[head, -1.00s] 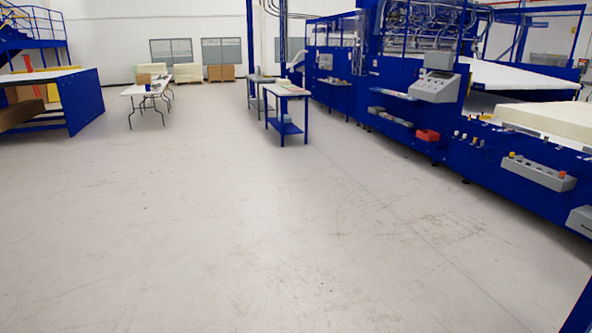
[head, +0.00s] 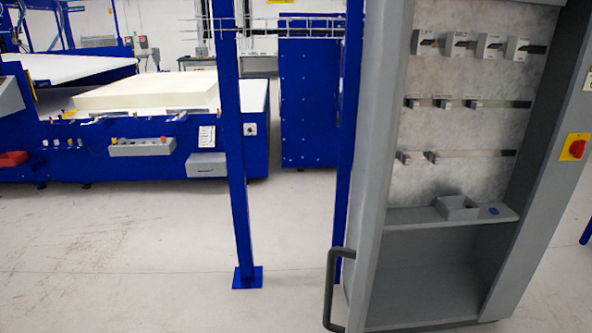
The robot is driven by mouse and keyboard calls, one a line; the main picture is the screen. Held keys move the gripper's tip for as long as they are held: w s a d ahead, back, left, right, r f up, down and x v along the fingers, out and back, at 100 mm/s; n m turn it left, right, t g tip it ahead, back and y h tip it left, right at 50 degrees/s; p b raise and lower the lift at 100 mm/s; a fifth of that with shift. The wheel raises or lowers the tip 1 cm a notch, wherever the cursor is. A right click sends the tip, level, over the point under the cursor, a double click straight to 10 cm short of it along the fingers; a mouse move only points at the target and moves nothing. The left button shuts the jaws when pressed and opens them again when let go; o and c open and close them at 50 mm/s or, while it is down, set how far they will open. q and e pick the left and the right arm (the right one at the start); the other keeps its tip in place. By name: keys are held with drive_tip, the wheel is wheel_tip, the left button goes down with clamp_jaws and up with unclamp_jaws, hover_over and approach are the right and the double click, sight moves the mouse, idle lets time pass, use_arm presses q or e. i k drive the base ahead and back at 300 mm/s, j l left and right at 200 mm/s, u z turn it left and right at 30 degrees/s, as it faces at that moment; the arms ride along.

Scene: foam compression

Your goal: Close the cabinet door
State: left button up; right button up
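A tall grey electrical cabinet (head: 540,210) stands at the right of the head view. Its front is open, showing a light back panel (head: 480,110) with several rows of small breakers. A shelf (head: 410,216) inside holds a small grey box (head: 457,207) and a small blue item. The cabinet door (head: 376,160) seems to be the grey upright panel at the opening's left side, seen at a narrow angle, with a dark bar handle (head: 330,295) low on it. Neither gripper is in view.
A blue post (head: 233,150) with a floor plate stands left of the cabinet. A red switch on a yellow plate (head: 575,147) is on the cabinet's right side. A blue machine (head: 120,150) with a foam block (head: 150,92) fills the back left. The floor (head: 130,260) at front left is clear.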

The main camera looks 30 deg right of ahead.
sight(398, 16)
drive_tip(key=i+z, duration=0.15)
drive_tip(key=z, duration=0.25)
drive_tip(key=i+j+z, duration=0.15)
drive_tip(key=z, duration=0.3)
drive_tip(key=i+j+z, duration=0.15)
drive_tip(key=z, duration=0.25)
drive_tip(key=i+j+z, duration=0.1)
drive_tip(key=j+z, duration=0.2)
drive_tip(key=z, duration=0.15)
drive_tip(key=j+z, duration=0.25)
drive_tip(key=z, duration=0.15)
drive_tip(key=i, duration=0.05)
